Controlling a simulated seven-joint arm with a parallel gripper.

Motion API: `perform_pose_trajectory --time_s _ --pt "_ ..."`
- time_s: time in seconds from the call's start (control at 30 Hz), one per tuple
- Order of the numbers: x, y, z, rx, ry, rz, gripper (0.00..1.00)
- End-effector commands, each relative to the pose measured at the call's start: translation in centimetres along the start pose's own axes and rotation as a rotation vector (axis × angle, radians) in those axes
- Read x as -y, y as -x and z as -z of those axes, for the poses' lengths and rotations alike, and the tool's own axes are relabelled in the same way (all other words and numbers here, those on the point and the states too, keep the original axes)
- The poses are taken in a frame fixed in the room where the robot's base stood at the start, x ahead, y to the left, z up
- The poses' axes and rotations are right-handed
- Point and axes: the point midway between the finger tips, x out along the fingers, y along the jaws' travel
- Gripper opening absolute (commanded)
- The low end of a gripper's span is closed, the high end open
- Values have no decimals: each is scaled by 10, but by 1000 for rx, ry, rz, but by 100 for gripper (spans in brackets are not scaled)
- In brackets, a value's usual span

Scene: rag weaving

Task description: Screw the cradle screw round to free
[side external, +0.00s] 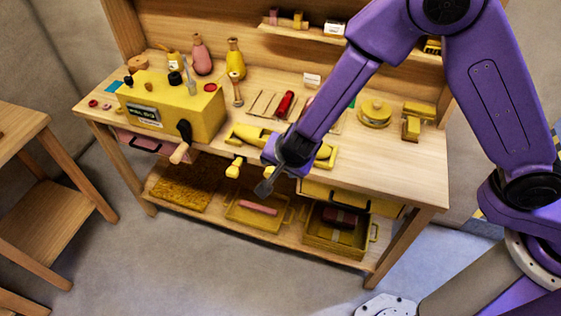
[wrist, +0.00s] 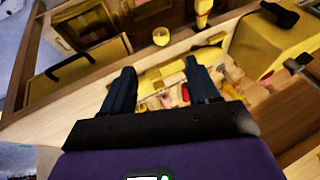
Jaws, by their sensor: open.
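A yellow cradle (side external: 248,134) lies at the front of the bench, partly hidden behind my gripper. A yellow knob (side external: 233,168) sticks out at the bench's front edge, left of my gripper. It may be the cradle screw, but I cannot be sure. My gripper (side external: 277,176) is at the front edge, right of this knob and apart from it. In the wrist view my gripper (wrist: 162,85) has its two dark fingers wide apart, with nothing held between them. A round yellow knob end (wrist: 160,36) shows beyond the fingertips there.
A yellow machine box (side external: 172,105) with a dark crank stands at the left. Vases, a red roll (side external: 285,104) and a round yellow tin (side external: 374,112) stand behind. A yellow drawer (side external: 350,197) is at the right front. Yellow trays (side external: 340,243) sit on the lower shelf.

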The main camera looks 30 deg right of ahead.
Motion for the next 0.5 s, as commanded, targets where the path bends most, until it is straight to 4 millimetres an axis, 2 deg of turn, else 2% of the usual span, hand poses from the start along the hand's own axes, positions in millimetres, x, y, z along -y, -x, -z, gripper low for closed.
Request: perform_pose_trajectory --time_s 0.27,0.37,0.5 --pt "-2 -3 0 -12 -6 -6 60" --pt "-11 -15 1 -65 -30 -23 60" --pt "-31 -43 6 -217 -94 -23 60"
